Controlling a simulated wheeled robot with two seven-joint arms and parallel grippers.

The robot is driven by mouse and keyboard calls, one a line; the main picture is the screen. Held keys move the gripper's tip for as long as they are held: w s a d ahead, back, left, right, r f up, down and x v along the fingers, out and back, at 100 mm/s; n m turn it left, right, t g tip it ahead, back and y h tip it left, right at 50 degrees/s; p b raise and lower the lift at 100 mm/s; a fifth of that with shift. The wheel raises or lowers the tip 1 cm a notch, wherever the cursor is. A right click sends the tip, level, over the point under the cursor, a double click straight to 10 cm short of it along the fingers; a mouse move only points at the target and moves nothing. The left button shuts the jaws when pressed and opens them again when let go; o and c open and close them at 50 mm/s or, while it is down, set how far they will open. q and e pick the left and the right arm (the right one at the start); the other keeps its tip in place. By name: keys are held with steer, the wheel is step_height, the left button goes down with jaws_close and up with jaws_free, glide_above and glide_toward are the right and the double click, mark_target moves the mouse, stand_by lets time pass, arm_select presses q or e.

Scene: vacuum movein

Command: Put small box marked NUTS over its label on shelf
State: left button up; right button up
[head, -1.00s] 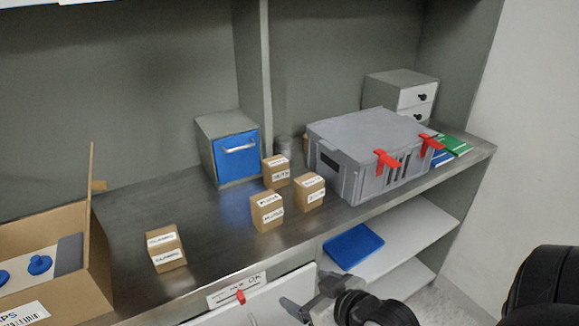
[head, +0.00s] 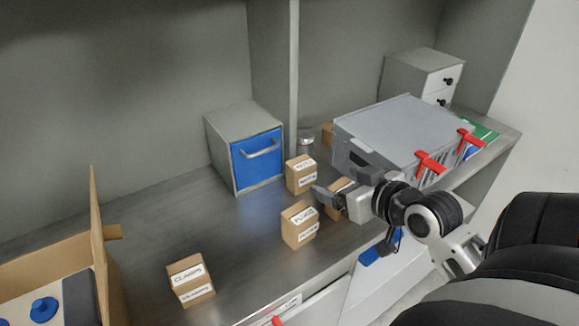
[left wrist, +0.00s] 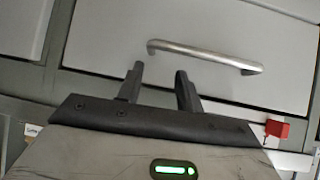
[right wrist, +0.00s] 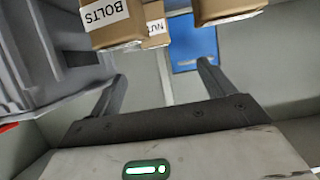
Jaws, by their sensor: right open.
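The small box marked NUTS (head: 301,176) stands on the grey counter beside the blue-fronted cabinet; its print is small in the head view. It shows in the right wrist view (right wrist: 154,28), behind the BOLTS box (right wrist: 110,20). My right gripper (head: 323,194) is open and empty, just in front of the NUTS box and over the BOLTS box (head: 338,207), which it partly hides. In the right wrist view its fingers (right wrist: 160,70) are apart. My left gripper (left wrist: 158,70) is open and empty, before a drawer with a bar handle (left wrist: 205,56). I see no NUTS shelf label.
A box that seems marked PLUGS (head: 299,229) stands close in front of NUTS. The CLAMPS box (head: 189,281) is nearer left. A grey crate with red latches (head: 405,130) stands right. An open carton (head: 97,240) is at the left.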

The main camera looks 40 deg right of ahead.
glide_toward(304, 165)
steer(key=x, duration=0.5)
steer(key=shift+w+a+f+p, duration=0.1)
steer(key=shift+a+f+p, duration=0.1)
steer(key=shift+a+p, duration=0.15)
steer(key=shift+d+p+x, duration=0.15)
steer(key=shift+p+x, duration=0.05)
steer(key=shift+x, duration=1.15)
steer(key=shift+d+p+x, duration=0.15)
steer(key=shift+d+x, duration=0.05)
steer(key=shift+x, duration=1.15)
steer(key=c, duration=1.2)
steer(key=shift+r, duration=0.1)
steer(key=shift+c, duration=0.5)
steer(key=shift+r, duration=0.1)
